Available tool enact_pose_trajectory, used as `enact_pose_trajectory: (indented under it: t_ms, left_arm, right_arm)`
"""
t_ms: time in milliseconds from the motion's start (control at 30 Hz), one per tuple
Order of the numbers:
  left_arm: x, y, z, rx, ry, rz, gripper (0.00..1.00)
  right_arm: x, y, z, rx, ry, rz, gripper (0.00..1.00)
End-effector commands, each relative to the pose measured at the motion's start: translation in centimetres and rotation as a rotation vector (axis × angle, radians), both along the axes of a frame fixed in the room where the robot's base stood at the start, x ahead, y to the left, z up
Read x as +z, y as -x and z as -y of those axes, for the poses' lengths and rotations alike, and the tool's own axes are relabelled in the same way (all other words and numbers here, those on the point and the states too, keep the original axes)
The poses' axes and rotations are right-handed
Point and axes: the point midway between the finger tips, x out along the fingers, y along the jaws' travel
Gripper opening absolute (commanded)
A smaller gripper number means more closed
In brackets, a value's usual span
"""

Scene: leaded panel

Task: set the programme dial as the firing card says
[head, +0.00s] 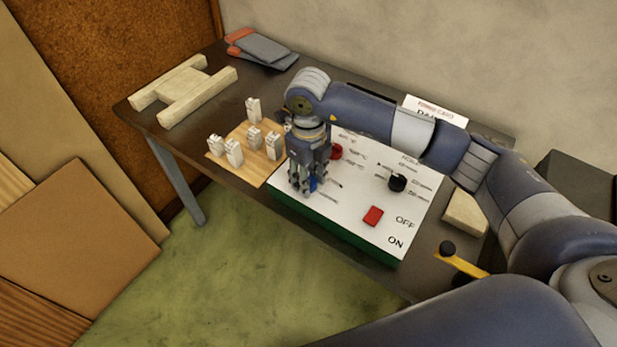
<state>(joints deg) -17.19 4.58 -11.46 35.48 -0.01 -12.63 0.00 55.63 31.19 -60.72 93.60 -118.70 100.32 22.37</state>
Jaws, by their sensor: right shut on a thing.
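The control panel (352,224) is a white-topped box with green sides on the dark table. It carries a red knob (336,152), a black knob (397,183) and a red switch (373,216) beside OFF and ON. My right gripper (304,189) points down over the panel's left part, shut on a blue knob (313,184) that is mostly hidden by the fingers. The knob's pointer and setting cannot be made out. The firing card (436,108) stands behind the panel; my right arm covers its lower part, so its setting is unreadable. My left gripper is out of view.
A wooden board (240,170) with several small white pieces lies left of the panel. A pale wooden frame (185,92) and grey-and-red items (262,48) are farther back. A yellow lever (462,264) with a black ball and a pale block (465,212) are at right.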

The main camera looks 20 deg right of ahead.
Motion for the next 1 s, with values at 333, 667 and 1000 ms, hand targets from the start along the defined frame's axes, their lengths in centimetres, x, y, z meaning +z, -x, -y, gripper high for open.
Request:
enact_pose_trajectory:
  t_ms: [333,667,1000]
  left_arm:
    - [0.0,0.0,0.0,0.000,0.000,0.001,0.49]
    - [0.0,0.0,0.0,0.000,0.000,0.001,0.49]
    - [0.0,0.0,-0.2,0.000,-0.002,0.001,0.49]
  right_arm:
    - [0.1,0.0,0.0,-0.008,0.000,0.001,0.10]
    - [0.0,0.0,0.0,-0.008,0.000,0.001,0.54]
    - [1.3,-0.1,0.0,-0.007,-0.001,0.003,0.54]
